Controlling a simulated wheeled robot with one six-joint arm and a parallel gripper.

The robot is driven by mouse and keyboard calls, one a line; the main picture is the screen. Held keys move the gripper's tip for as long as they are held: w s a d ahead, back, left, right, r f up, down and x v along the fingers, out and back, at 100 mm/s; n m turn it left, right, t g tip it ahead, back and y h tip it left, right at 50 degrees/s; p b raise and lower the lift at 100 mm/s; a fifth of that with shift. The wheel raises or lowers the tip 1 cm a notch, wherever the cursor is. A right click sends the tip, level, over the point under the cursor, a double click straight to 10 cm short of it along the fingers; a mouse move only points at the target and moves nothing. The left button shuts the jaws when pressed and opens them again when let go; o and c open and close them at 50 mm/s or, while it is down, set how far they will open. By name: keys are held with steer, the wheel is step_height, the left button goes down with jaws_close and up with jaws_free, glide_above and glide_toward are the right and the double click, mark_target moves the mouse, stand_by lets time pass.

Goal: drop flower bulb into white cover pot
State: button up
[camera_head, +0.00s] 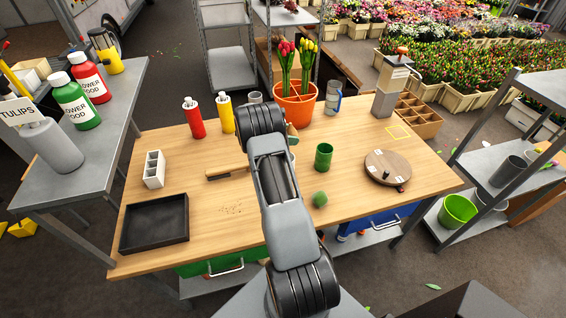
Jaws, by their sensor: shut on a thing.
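My arm (281,200) reaches up over the middle of the wooden table. Its upper joint and links hide my gripper, so I cannot see its fingers or what is between them. A white cover pot is not clearly visible; only a small pale edge (293,157) shows beside my arm, too hidden to name.
An orange divided pot (297,104) with tulips stands at the back. A green cup (323,156), green ball (320,199) and round wooden board (387,168) are right of my arm. A black tray (154,222), white divided holder (154,169) and red bottle (195,118) are left.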

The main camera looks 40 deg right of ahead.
step_height(320, 180, down, 6)
steer(key=b, duration=0.3)
steer(key=shift+d, duration=0.1)
steer(key=shift+s+r, duration=0.1)
steer(key=o, duration=1)
steer(key=b+v, duration=0.3)
steer(key=v, duration=1.1)
steer(key=shift+s, duration=0.1)
